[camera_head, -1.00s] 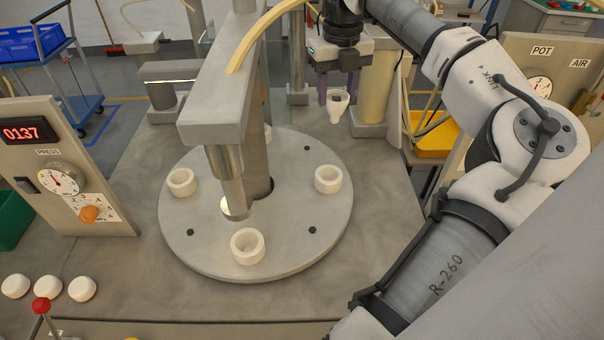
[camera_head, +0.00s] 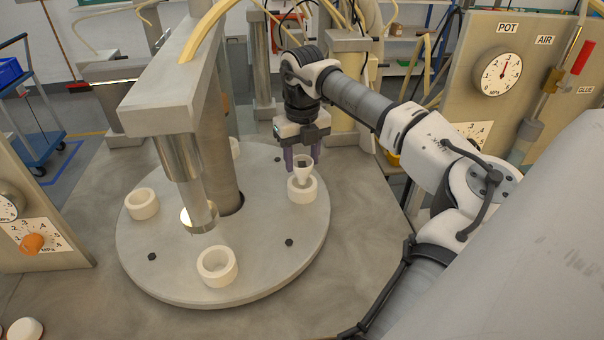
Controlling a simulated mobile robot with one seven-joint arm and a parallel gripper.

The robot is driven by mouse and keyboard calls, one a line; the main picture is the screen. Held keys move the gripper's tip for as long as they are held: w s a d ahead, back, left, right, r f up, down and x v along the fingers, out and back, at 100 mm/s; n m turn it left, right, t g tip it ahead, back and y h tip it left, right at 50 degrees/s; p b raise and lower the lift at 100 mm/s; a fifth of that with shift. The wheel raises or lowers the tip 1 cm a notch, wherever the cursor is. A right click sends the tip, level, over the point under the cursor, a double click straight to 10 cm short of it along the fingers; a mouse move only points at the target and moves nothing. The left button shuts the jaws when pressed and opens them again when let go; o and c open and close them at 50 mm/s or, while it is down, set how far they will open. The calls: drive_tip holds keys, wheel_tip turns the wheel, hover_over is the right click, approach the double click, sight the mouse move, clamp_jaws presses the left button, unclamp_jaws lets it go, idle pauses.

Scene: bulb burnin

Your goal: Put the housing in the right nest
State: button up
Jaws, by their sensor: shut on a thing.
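The housing (camera_head: 303,172) is a small white cup, wide at the top and narrow below, standing upright at the right side of the turntable. My gripper (camera_head: 302,163) points down, with its purple fingers shut on the housing's wide upper part. The right nest (camera_head: 302,193) is a white ring on the round grey turntable (camera_head: 265,262). The housing's narrow end is at the nest's opening; I cannot tell whether it rests on the bottom.
The front nest (camera_head: 217,267) and left nest (camera_head: 142,204) are empty white rings. The press column and its shiny ram (camera_head: 196,205) stand left of my gripper, over the turntable. A gauge panel (camera_head: 490,75) stands at the right.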

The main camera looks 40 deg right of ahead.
sight(302, 170)
wheel_tip(302, 170, down, 3)
drive_tip(key=shift+f+b, duration=0.15)
drive_tip(key=shift+b, duration=0.5)
drive_tip(key=shift+f, duration=0.25)
drive_tip(key=o, duration=0.9)
drive_tip(key=shift+r, duration=0.1)
drive_tip(key=shift+o, duration=0.2)
wheel_tip(302, 170, up, 12)
drive_tip(key=b, duration=0.1)
drive_tip(key=shift+r+b, duration=0.2)
drive_tip(key=shift+b, duration=0.15)
